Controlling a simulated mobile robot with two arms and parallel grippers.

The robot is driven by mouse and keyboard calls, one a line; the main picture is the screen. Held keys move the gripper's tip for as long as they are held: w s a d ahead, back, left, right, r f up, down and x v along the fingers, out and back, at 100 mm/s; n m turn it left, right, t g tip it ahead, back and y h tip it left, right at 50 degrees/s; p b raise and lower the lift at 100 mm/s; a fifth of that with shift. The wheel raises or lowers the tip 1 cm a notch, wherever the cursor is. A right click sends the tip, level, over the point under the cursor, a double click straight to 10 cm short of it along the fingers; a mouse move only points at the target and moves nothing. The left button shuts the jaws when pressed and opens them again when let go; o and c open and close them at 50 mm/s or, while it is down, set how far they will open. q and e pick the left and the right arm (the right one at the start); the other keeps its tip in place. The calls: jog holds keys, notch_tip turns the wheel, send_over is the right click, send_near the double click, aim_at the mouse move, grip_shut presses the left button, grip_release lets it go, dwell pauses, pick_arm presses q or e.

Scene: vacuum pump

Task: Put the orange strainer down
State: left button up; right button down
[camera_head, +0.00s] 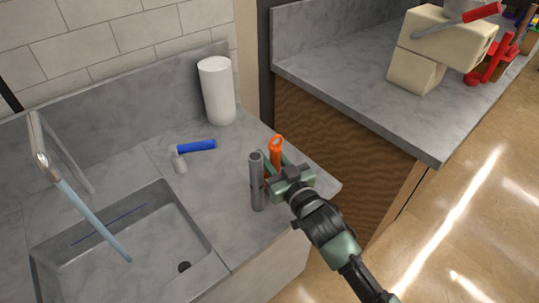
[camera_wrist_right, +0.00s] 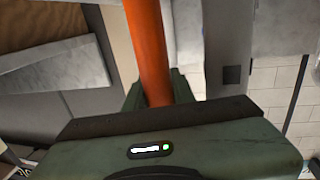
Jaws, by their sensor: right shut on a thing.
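The orange strainer (camera_head: 276,147) stands roughly upright near the right end of the counter in the head view, partly hidden behind a grey cylinder and my gripper. My right gripper (camera_head: 273,172) is shut on it. In the right wrist view the strainer's orange shaft (camera_wrist_right: 149,50) runs up from between the fingers of the right gripper (camera_wrist_right: 158,92). The strainer's lower end is hidden, so I cannot tell whether it touches the counter. My left gripper is not in view.
A grey cylinder (camera_head: 257,182) stands just left of the strainer. A blue-handled tool (camera_head: 197,146) lies farther left, and a white roll (camera_head: 217,91) stands at the back. The sink (camera_head: 200,238) is at left. The counter (camera_head: 215,190) between is clear.

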jog(key=c, duration=1.5)
grip_release()
jog(key=shift+f, duration=0.1)
jog(key=shift+s, duration=0.15)
jog(key=v, duration=0.6)
jog(key=b+v, duration=0.1)
jog(key=v, duration=0.4)
jog(key=shift+s+d+r, duration=0.2)
jog(key=shift+s+r, duration=0.05)
jog(key=shift+s, duration=0.1)
